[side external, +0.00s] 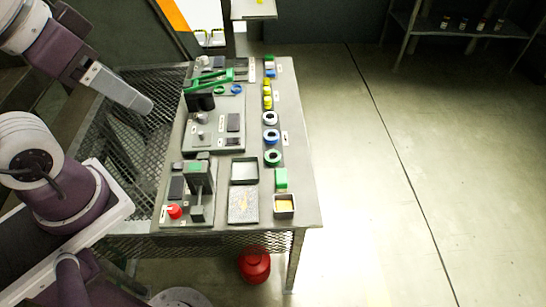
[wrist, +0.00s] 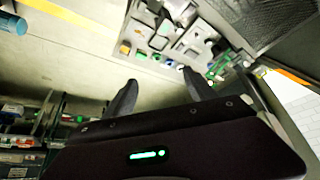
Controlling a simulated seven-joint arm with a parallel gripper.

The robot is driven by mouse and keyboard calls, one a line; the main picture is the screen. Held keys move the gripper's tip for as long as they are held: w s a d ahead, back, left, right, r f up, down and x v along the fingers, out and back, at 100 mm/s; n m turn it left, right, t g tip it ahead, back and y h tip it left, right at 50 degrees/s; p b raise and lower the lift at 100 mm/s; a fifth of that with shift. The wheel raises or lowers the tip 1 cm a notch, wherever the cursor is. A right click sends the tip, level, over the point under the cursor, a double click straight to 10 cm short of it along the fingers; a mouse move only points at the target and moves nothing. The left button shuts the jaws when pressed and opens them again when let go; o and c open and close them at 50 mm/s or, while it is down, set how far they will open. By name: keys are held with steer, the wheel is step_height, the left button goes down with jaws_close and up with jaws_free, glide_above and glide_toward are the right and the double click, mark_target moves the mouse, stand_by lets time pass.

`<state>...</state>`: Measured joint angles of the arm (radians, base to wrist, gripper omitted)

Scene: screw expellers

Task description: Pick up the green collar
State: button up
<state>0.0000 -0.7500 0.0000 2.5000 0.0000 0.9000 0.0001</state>
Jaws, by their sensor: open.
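A green ring (side external: 272,157), which looks like the green collar, lies flat on the right part of the grey workbench (side external: 305,190) in the side view. My gripper (side external: 149,105) is up at the left of the bench, well away from the rings. In the wrist view my gripper (wrist: 160,90) has its two dark fingers apart with nothing between them.
Yellow parts (side external: 267,97) lie behind the rings. A fixture with a red knob (side external: 174,211) and a long green lever (side external: 208,80) stand at the left.

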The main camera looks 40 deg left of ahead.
steer(key=m+g, duration=0.4)
steer(key=g, duration=0.1)
glide_above(273, 152)
steer(key=s, duration=0.2)
step_height(273, 152, down, 20)
steer(key=shift+g, duration=0.3)
steer(key=f, duration=1.1)
steer(key=w+d+f, duration=0.1)
steer(key=f, duration=0.4)
steer(key=shift+f, duration=0.3)
jaws_close()
